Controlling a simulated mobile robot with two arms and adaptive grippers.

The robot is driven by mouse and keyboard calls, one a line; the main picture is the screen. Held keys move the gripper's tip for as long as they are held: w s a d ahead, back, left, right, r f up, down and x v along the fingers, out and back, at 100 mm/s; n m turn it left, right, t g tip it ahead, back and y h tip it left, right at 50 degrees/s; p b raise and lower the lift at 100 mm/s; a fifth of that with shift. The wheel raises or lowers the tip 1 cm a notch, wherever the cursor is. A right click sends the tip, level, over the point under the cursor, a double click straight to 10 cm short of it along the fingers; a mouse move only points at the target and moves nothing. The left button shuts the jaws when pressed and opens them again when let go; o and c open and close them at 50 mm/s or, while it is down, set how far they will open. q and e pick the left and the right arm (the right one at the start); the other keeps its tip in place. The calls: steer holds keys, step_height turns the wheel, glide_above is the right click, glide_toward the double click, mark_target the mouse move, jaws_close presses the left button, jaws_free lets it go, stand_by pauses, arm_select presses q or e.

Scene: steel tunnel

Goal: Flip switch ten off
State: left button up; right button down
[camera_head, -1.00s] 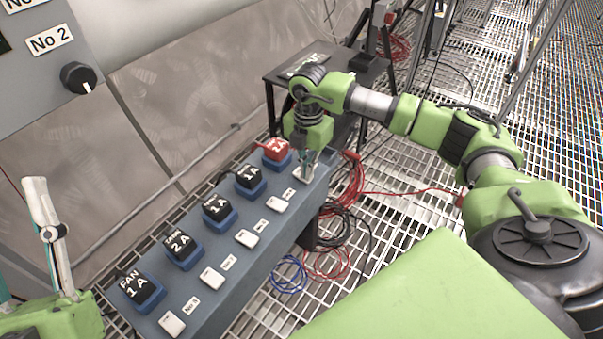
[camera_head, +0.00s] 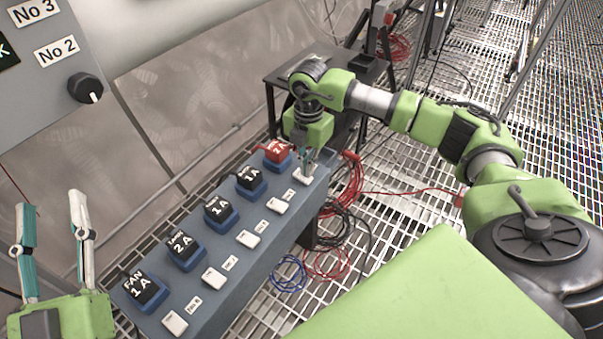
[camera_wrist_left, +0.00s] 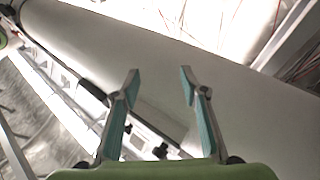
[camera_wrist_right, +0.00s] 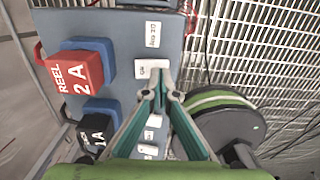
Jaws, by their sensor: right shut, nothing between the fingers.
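The blue-grey switch panel (camera_head: 245,284) carries a row of white rocker switches beside plug sockets. The far-end switch (camera_head: 302,177) is by the red plug; in the right wrist view this white switch (camera_wrist_right: 147,68) sits below a label (camera_wrist_right: 153,34) that seems to read No 10. My right gripper (camera_head: 307,156) is shut and empty, its fingertips (camera_wrist_right: 159,76) at the near edge of that switch, partly hiding it. I cannot tell if they touch, or which way the switch is tipped. My left gripper (camera_head: 51,200) is open and empty, left of the panel.
A red REEL 2 A plug (camera_wrist_right: 75,75) and several black plugs (camera_head: 183,245) stand along the panel. A grey control box (camera_head: 40,80) with a black knob hangs upper left. A black table (camera_head: 290,72) is behind; cables lie on the grating to the right.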

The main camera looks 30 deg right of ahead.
mark_target(306, 179)
steer(key=shift+r+p, duration=0.3)
steer(key=shift+r, duration=0.1)
steer(key=shift+r+p, duration=0.35)
steer(key=shift+r, duration=0.3)
arm_select(q)
steer(key=shift+a+f+g+y+p, duration=0.9)
steer(key=shift+f+g, duration=2.3)
steer(key=shift+f, duration=3.05)
arm_select(e)
steer(key=shift+r+b, duration=0.35)
steer(key=shift+r+p, duration=0.65)
steer(key=shift+r, duration=0.05)
steer(key=shift+r+p, duration=0.3)
arm_select(q)
steer(key=s+a+f+g+y, duration=0.2)
steer(key=s+f+g, duration=0.4)
steer(key=f, duration=0.4)
steer(key=shift+s+a+f+n, duration=0.2)
steer(key=shift+s+a+n, duration=0.15)
steer(key=shift+a, duration=0.15)
arm_select(e)
steer(key=shift+r, duration=0.3)
steer(key=shift+a, duration=0.1)
